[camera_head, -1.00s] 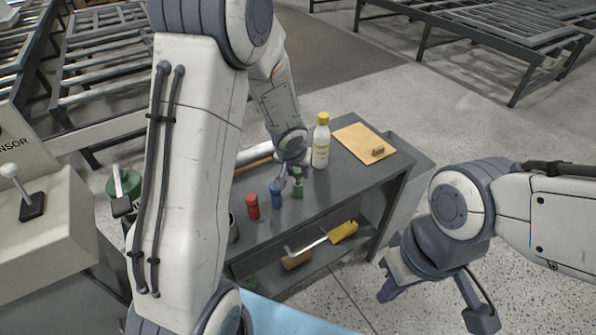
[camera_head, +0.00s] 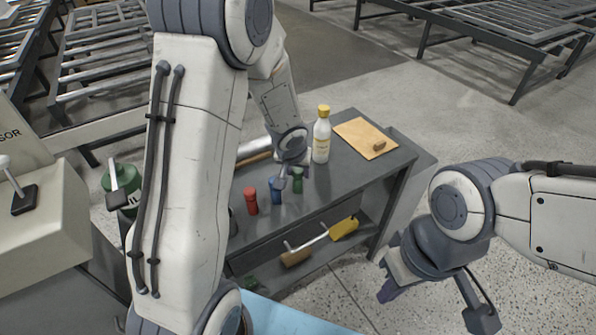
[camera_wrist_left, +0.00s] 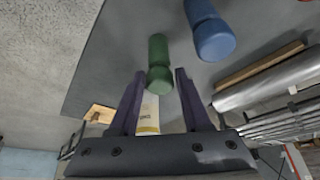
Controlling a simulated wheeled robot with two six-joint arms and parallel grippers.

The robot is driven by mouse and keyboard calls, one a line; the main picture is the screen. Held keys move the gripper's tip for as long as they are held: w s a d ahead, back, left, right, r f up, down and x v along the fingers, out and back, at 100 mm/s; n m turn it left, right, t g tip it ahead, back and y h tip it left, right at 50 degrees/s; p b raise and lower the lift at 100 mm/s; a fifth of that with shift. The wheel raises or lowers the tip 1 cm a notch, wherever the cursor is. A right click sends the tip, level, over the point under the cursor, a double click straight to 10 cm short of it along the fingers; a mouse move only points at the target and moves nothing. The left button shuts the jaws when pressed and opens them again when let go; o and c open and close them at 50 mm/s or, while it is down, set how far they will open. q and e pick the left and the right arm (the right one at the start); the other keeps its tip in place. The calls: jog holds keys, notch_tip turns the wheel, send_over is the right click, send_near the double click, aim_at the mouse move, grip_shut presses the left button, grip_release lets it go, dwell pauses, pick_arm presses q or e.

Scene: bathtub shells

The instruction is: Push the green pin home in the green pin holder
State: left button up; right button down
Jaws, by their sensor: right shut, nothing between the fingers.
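The green pin holder with its pin (camera_head: 297,185) stands upright on the grey bench, right of the blue one; it also shows in the left wrist view (camera_wrist_left: 158,52). How deep the pin sits, I cannot tell. My left gripper (camera_head: 290,178) is right at the green piece, reaching down from above. In the left wrist view the purple fingers (camera_wrist_left: 159,85) are open, one on each side of the green piece's rounded near end, with a gap on both sides. My right gripper (camera_head: 386,291) is shut and empty, hanging off to the right of the bench.
Blue (camera_head: 276,196) and red (camera_head: 250,201) pieces stand close to the left. A bottle with a yellow cap (camera_head: 322,140) is close behind. A tan board (camera_head: 355,133) lies at the back right. A shelf below holds a yellow-handled tool (camera_head: 343,230).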

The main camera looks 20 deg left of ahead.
pick_arm(q)
jog(key=shift+o, duration=1)
jog(key=p+v, duration=0.6)
jog(key=v, duration=0.4)
jog(key=shift+s+r, duration=0.15)
jog(key=shift+r, duration=0.1)
jog(key=s+d+r+m+g, duration=0.1)
jog(key=s+d+r+m, duration=0.2)
jog(key=s+d, duration=0.2)
jog(key=s+d+r+m+g+h+p, duration=0.1)
jog(key=s+d+r, duration=0.3)
jog(key=s, duration=0.7)
jog(key=s+d+r+m+g+p, duration=0.1)
jog(key=s+d+r+m+g, duration=0.1)
jog(key=s+d, duration=0.4)
jog(key=s+r+m, duration=0.1)
jog(key=s+m, duration=0.1)
jog(key=shift+s+d+r+m+g+h, duration=0.2)
jog(key=shift+s+r+m+g+h, duration=0.1)
jog(key=shift+g, duration=0.1)
